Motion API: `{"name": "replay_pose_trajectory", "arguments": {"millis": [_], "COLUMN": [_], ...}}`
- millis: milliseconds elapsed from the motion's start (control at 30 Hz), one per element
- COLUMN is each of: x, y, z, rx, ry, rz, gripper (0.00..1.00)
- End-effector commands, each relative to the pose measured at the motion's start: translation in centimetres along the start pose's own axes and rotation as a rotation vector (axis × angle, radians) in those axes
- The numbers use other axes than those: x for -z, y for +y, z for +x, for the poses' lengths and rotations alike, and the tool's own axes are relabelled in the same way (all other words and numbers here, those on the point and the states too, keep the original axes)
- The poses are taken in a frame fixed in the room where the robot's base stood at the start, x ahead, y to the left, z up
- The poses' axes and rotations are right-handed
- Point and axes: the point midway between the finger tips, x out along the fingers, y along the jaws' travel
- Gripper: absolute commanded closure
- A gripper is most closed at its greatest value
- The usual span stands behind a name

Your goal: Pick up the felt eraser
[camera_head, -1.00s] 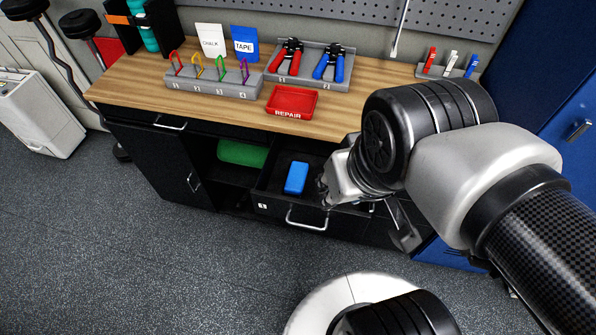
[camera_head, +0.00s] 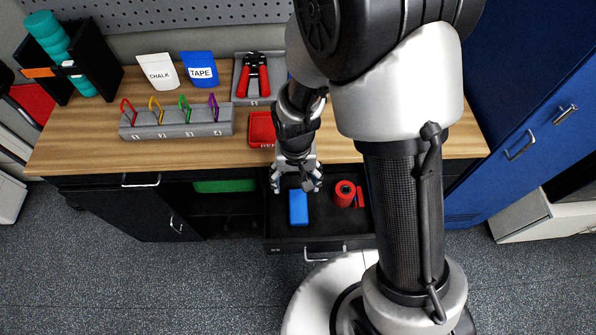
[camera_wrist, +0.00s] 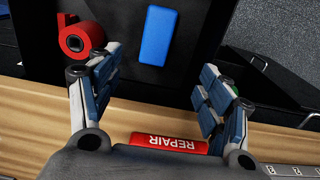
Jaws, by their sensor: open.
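The felt eraser appears to be the blue block (camera_head: 298,208) lying flat in the open black drawer (camera_head: 318,244). In the wrist view the blue block (camera_wrist: 157,36) lies beyond the fingertips, roughly centred between the two fingers. My gripper (camera_head: 298,186) points down over the back part of the drawer, just behind the block in the head view. In the wrist view my gripper (camera_wrist: 158,72) is open with nothing between its fingers. The height gap between fingertips and block is hard to tell.
A red roll (camera_head: 344,193) lies in the drawer right of the block. The worktop (camera_head: 80,140) edge is close behind my gripper, with the red REPAIR tray (camera_head: 261,128) on it. A green object (camera_head: 224,186) sits in the shelf opening left of the drawer.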

Motion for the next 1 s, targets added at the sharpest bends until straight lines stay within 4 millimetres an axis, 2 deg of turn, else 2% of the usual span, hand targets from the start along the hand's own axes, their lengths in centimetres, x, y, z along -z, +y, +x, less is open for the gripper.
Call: {"name": "replay_pose_trajectory", "arguments": {"millis": [500, 600, 867, 1000], "x": [-0.1, -0.1, 0.1, 0.3], "y": [0.1, 0.1, 0.2, 0.5], "z": [10.4, 11.5, 12.9, 15.0], "rx": [-0.002, -0.001, -0.001, -0.001], "ry": [-0.005, -0.003, -0.002, -0.003], "rz": [0.000, -0.001, 0.000, 0.000], "gripper": [0.28, 0.28, 0.28, 0.28]}}
